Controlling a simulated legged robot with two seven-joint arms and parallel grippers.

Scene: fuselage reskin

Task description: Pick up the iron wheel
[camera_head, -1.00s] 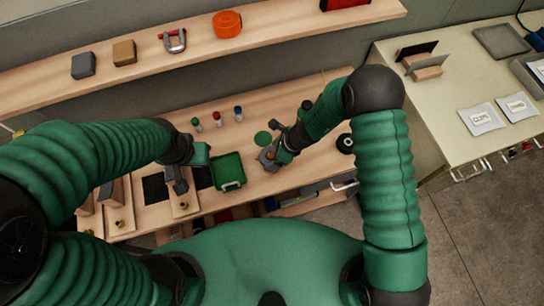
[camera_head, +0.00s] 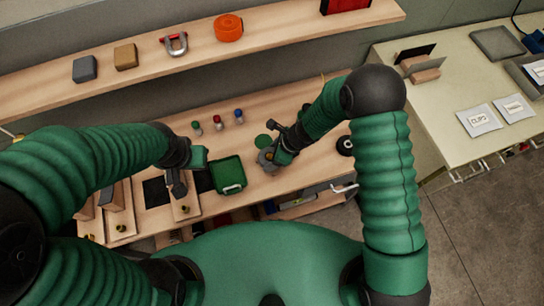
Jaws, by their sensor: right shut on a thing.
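My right gripper (camera_head: 270,155) is low over the wooden bench, just right of the green tray (camera_head: 228,174). It is shut on a small grey rounded thing, which I take to be the iron wheel (camera_head: 265,160). The gripper partly hides the wheel, and I cannot tell whether it touches the bench. My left gripper (camera_head: 177,186) hangs over a wooden block at the left of the bench. Its fingers are too small and dark to show whether they are open.
A flat green disc (camera_head: 263,141) lies behind the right gripper. A black round thing (camera_head: 345,145) sits right of it, by my arm. Several small coloured-top bottles (camera_head: 218,122) stand at the back. A shelf (camera_head: 200,57) runs above. A side table (camera_head: 440,110) stands right.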

